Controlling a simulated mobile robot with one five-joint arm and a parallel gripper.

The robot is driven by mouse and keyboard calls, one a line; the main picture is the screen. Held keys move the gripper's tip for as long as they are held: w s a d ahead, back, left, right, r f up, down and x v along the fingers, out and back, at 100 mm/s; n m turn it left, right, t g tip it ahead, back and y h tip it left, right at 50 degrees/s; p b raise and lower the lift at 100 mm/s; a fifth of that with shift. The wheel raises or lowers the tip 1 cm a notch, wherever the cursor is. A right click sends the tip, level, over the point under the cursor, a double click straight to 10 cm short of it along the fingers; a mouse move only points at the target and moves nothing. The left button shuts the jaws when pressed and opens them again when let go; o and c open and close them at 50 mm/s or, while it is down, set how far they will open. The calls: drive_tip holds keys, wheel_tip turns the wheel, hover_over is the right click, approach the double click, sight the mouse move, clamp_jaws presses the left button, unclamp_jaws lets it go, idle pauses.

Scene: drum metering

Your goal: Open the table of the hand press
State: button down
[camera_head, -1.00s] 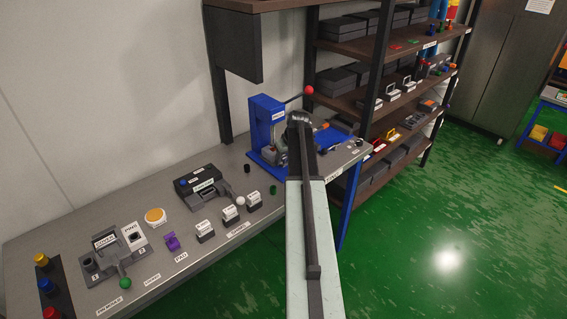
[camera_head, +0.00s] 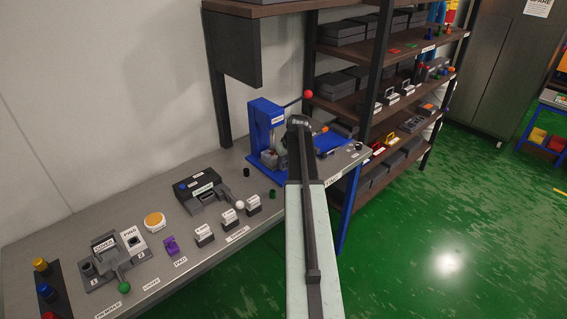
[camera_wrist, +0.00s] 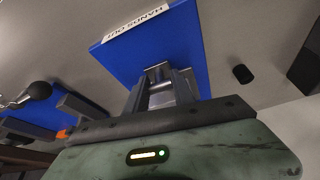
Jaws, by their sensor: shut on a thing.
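The hand press (camera_head: 264,125) is a blue upright frame on the bench, with a red-knobbed lever (camera_head: 308,94) at its top. In the wrist view the blue press frame (camera_wrist: 150,45), labelled HANDS OUT, stands just beyond my gripper (camera_wrist: 160,85). The fingers are shut on a small grey handle-like part (camera_wrist: 160,76) in front of the frame. My arm hides much of the press front in the head view, so how far its table stands out cannot be told.
Left of the press on the bench are a dark device with a white-knobbed handle (camera_head: 205,188), several labelled stamps and a green-knobbed fixture (camera_head: 105,262). A loaded shelf rack (camera_head: 400,95) stands behind right. The green floor (camera_head: 450,220) at right is clear.

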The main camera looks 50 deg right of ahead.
drive_tip(key=shift+a, duration=0.15)
idle(0.6)
drive_tip(key=s, duration=1.1)
drive_tip(key=shift+a, duration=0.4)
drive_tip(key=c, duration=1.1)
unclamp_jaws()
